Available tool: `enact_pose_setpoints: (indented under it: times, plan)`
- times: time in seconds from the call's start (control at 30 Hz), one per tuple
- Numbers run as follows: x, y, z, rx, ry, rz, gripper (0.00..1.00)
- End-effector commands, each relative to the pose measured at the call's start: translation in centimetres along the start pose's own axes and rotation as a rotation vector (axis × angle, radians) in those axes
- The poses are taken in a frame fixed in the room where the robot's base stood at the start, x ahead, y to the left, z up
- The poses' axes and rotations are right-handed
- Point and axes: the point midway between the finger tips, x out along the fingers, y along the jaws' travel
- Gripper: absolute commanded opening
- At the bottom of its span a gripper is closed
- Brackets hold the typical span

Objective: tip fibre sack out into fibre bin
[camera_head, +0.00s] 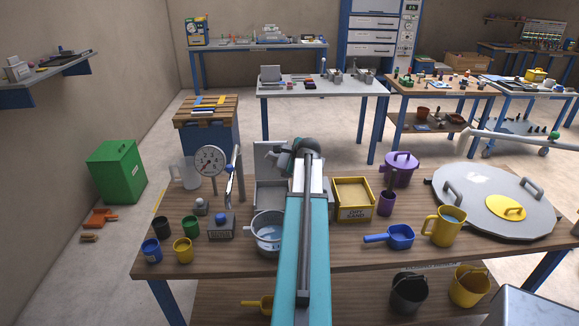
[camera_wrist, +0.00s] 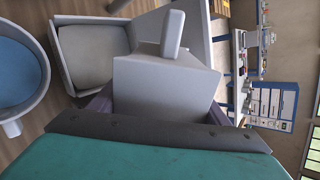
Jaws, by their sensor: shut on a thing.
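My gripper (camera_wrist: 162,108) is shut on a pale grey, block-shaped thing with a narrow stub at one end, which I take for the fibre sack (camera_wrist: 150,82). In the head view my own arm hides most of the gripper and sack. An open grey bin, probably the fibre bin (camera_wrist: 60,60), lies beside the sack in the wrist view, left of it. A pale surface shows inside; I cannot tell whether it is fibre or the floor. The same grey bin (camera_head: 271,206) shows left of my arm in the head view. The sack's mouth is not clear.
A bucket with blue liquid (camera_head: 266,246) stands in front of the grey bin. The yellow dry sand bin (camera_head: 354,211) is right of my arm. A dial gauge (camera_head: 209,161), a blue scoop (camera_head: 400,238), a yellow jug (camera_head: 435,227) and a large grey lid (camera_head: 485,222) crowd the bench.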

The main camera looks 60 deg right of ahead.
Motion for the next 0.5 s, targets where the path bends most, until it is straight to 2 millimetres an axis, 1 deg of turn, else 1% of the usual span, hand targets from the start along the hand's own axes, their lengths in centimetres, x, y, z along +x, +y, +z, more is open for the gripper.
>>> enact_pose_setpoints:
  times: [0.1,0.5]
  plan:
    - [0.11,0.02,-0.23,0.045,-0.043,-0.003,0.30]
    - [-0.17,-0.26,-0.06,0.207,-0.206,-0.003,0.30]
